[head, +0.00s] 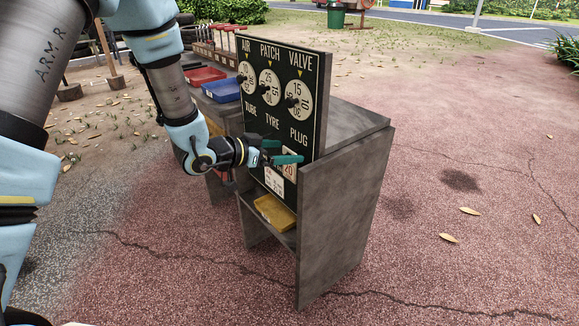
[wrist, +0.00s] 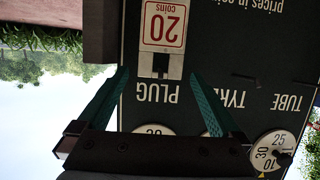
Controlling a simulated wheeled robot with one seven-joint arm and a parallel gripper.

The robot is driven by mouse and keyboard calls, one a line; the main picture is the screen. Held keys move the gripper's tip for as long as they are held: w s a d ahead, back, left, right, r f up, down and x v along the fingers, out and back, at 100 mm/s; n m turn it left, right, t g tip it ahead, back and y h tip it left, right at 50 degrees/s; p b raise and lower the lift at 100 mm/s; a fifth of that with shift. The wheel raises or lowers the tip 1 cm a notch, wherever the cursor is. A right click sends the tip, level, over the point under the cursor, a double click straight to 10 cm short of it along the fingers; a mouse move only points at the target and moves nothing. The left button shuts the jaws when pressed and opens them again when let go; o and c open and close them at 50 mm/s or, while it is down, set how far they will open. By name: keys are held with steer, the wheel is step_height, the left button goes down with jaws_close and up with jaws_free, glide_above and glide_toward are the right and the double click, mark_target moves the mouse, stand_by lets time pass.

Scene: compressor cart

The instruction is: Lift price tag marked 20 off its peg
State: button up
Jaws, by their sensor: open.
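The white price tag marked 20 (wrist: 165,24), with a red border and the word coins, hangs on the dark price board (wrist: 240,68) below the word PLUG. It appears upside down in the wrist view. A dark peg shows at its top end. My gripper (wrist: 160,76) is open, its two teal fingers spread either side of the tag's top end, with nothing held between them. In the head view, my gripper (head: 281,153) is at the board's lower right, and its fingers partly cover the tag (head: 290,169). Contact with the tag cannot be told.
The board (head: 262,125) carries three round dials and stands on a grey cart (head: 345,205). A yellow tray (head: 276,212) sits on a lower shelf. Blue (head: 222,89) and red (head: 205,77) trays lie behind.

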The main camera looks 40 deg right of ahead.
jaws_close()
stand_by(0.8)
